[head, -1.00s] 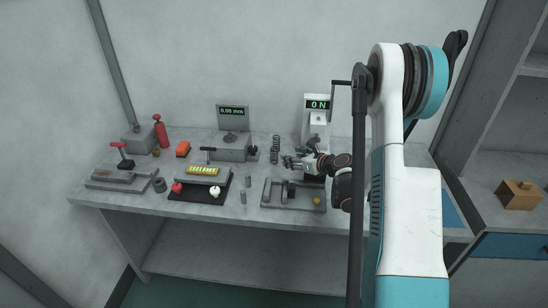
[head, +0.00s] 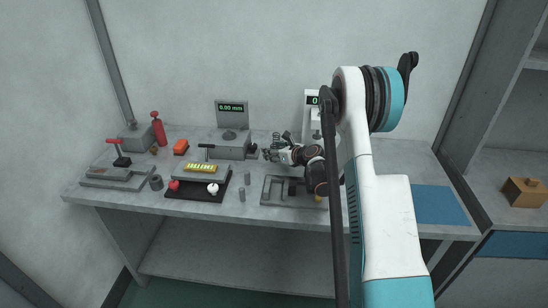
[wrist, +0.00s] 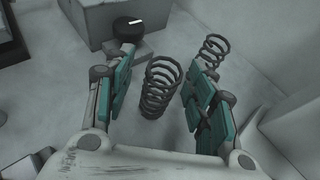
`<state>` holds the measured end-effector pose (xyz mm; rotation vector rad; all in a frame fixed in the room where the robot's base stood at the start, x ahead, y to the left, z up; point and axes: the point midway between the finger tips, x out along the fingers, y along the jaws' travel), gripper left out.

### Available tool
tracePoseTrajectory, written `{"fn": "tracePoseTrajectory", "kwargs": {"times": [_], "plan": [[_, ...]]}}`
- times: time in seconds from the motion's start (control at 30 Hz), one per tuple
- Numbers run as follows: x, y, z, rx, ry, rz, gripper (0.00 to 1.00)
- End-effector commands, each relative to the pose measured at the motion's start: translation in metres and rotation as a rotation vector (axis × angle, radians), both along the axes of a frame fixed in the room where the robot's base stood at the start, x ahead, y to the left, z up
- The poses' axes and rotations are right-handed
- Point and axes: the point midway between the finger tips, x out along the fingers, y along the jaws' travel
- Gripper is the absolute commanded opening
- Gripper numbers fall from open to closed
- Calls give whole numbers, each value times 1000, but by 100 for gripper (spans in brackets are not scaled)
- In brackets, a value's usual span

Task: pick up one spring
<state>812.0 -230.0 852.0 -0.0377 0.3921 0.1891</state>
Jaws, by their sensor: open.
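Two dark coil springs stand on the table in the wrist view. The nearer spring (wrist: 160,90) shows between my fingers, with a gap to the left finger and closer to the right one. The farther spring (wrist: 213,50) stands beyond the right fingertip. My gripper (wrist: 160,62) is open and empty, its teal pads apart. In the head view my gripper (head: 269,155) is low over the back of the table, in front of a spring (head: 276,139). The gripper partly hides the springs there. Whether the fingers touch the nearer spring is not clear.
A grey gauge block (head: 230,148) with a display stands left of my gripper. A press stand (head: 312,101) with a display stands behind my arm. A grey fixture (head: 275,198) lies in front. Two small cylinders (head: 242,194) stand left of it.

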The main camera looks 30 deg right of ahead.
Motion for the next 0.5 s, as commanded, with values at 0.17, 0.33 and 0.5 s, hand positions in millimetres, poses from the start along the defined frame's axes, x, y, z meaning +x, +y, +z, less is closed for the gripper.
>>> {"fn": "tracePoseTrajectory", "kwargs": {"times": [0.17,0.33,0.5], "plan": [[3,0,-1,1,0,0,51],[3,0,-1,0,0,0,28],[3,0,-1,0,0,0,10]]}}
